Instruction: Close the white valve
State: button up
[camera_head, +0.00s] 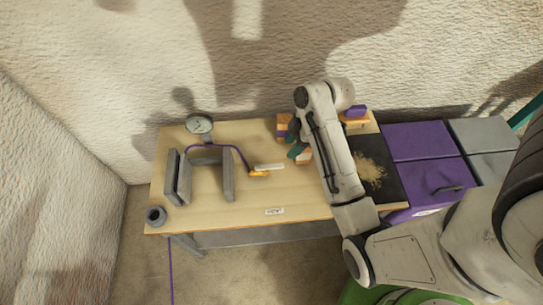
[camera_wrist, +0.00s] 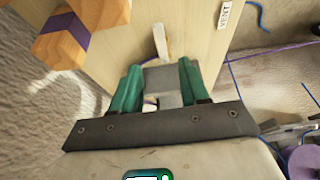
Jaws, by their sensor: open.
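The white valve shows as a flat white lever (camera_head: 269,166) with a small orange-yellow part at its left end, low on the wooden table. A purple hose (camera_head: 235,149) runs to it. My gripper (camera_head: 292,144) has green fingers and is to the right of and behind the lever. In the wrist view my gripper (camera_wrist: 160,68) is open, with a clear gap between the fingers. The white lever (camera_wrist: 161,42) shows just beyond the gap, apart from the fingers. Grey surfaces (camera_wrist: 165,80) show between the fingers, and the valve's body is mostly hidden.
A round gauge (camera_head: 199,124) stands at the back left. Wooden blocks with purple bands (camera_wrist: 60,40) are close to my gripper. A VENT label (camera_head: 275,211) lies near the front edge. Purple drawers (camera_head: 430,175) stand right.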

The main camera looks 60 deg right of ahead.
aim_at(276, 166)
jog(key=x, duration=1)
jog(key=shift+f+b, duration=0.15)
jog(key=shift+b, duration=0.2)
grip_shut()
